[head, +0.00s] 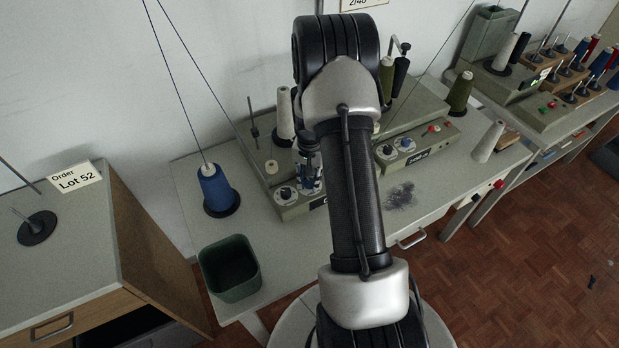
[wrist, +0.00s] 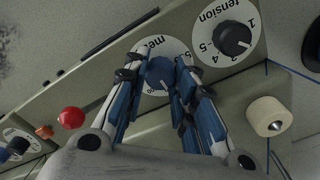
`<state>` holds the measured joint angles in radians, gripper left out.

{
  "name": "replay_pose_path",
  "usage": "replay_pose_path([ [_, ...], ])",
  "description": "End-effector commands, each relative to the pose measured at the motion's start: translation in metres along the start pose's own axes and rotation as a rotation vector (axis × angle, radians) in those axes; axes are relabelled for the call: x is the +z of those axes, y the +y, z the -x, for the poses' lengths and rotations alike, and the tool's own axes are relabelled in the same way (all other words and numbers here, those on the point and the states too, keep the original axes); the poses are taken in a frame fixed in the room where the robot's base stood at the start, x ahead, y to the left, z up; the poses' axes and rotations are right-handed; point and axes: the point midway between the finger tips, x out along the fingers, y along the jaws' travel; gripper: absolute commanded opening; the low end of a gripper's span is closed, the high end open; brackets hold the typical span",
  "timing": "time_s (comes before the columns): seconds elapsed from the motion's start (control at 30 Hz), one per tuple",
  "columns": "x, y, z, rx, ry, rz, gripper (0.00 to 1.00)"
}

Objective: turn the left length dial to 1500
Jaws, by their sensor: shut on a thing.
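My gripper (wrist: 160,80) is shut on the blue knob (wrist: 157,68) of a white dial (wrist: 149,46) in the wrist view. One finger lies on each side of the knob. Only the letters "me" of the dial's label show; the fingers hide much of the scale, and I cannot read the setting. Beside it is the tension dial (wrist: 210,22) with a black knob, apart from the fingers. In the head view my gripper (head: 309,178) is at the left station's front panel, partly hidden by my arm, and the tension dial (head: 285,194) shows to its left.
A red button (wrist: 71,117), an orange button (wrist: 42,131) and another dial (wrist: 17,146) lie along the panel. A cream cylinder (wrist: 268,117) stands near the fingers. A blue thread cone (head: 215,190) and a green bin (head: 230,268) stand on the table to the left.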

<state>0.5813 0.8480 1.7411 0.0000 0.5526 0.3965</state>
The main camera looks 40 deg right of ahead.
Motion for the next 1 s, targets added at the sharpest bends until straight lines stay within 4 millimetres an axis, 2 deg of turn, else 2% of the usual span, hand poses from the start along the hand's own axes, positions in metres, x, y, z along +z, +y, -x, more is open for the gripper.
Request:
replay_pose_path([
  [0.6,0.0,0.0,0.0,0.0,0.0,-0.044,0.01],
  [0.63,0.0,0.0,0.0,0.0,0.0,-0.044,0.25],
  [0.93,0.0,0.0,0.0,0.0,0.0,-0.044,0.45],
  [1.0,0.0,0.0,0.0,0.0,0.0,-0.044,0.46],
])
